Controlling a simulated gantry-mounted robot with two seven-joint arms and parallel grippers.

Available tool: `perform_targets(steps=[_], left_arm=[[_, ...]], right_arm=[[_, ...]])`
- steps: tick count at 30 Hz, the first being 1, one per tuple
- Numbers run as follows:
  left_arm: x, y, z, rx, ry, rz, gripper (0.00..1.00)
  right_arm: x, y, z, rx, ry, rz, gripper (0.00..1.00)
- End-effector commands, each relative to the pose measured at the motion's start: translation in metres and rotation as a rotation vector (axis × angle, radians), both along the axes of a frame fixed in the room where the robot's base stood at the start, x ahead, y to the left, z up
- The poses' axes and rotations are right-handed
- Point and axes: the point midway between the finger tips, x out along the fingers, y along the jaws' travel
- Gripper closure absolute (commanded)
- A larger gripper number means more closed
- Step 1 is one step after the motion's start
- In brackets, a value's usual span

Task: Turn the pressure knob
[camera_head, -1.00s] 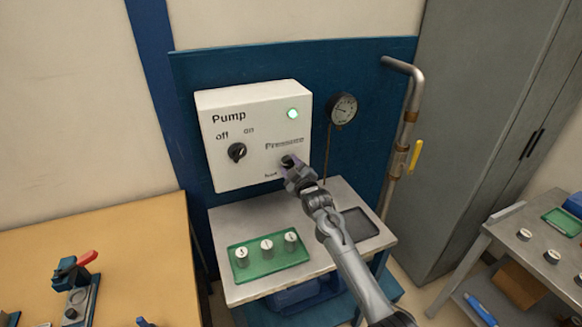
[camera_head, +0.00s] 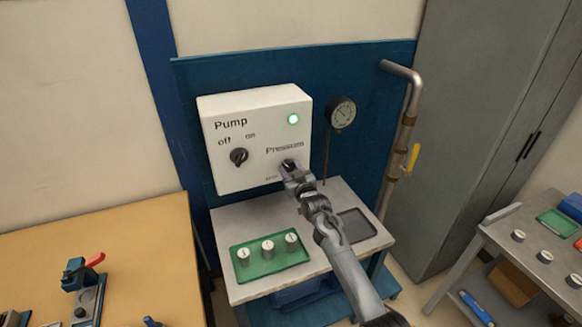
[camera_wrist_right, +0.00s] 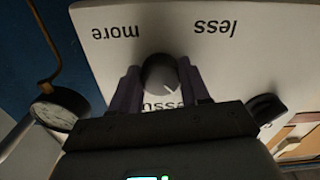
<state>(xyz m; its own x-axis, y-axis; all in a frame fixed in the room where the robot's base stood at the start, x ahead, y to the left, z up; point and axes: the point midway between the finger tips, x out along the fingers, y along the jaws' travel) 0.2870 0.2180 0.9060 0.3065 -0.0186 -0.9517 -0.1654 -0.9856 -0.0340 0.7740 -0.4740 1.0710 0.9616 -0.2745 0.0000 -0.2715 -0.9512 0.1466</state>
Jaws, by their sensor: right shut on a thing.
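The pressure knob (camera_head: 288,166) is a dark round knob on the front of the white pump box (camera_head: 225,182), under the word "Pressure". My right gripper (camera_head: 287,170) reaches it from below and is shut on it. In the right wrist view the knob (camera_wrist_right: 160,74) sits between the two dark fingers (camera_wrist_right: 160,90), with "more" and "less" printed beyond it. The pressure gauge (camera_head: 341,113) is right of the box; its reading is too small to tell. My left gripper is not in view.
The pump switch (camera_head: 239,156) and a lit green lamp (camera_head: 293,119) are on the same box. Below stands a grey bench with a green tray (camera_head: 239,273) of white-topped pieces. A pipe (camera_head: 404,125) with a yellow valve handle (camera_head: 413,157) rises at the right.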

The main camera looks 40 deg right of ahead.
Motion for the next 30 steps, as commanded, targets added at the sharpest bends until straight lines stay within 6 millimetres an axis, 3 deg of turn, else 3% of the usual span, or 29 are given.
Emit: perform_targets(steps=[12,30], left_arm=[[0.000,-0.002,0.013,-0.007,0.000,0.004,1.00],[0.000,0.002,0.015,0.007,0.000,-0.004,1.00]], right_arm=[[0.000,0.001,0.001,0.257,-0.073,-0.001,0.85],[0.000,0.001,0.000,0.321,-0.092,0.000,0.85]])
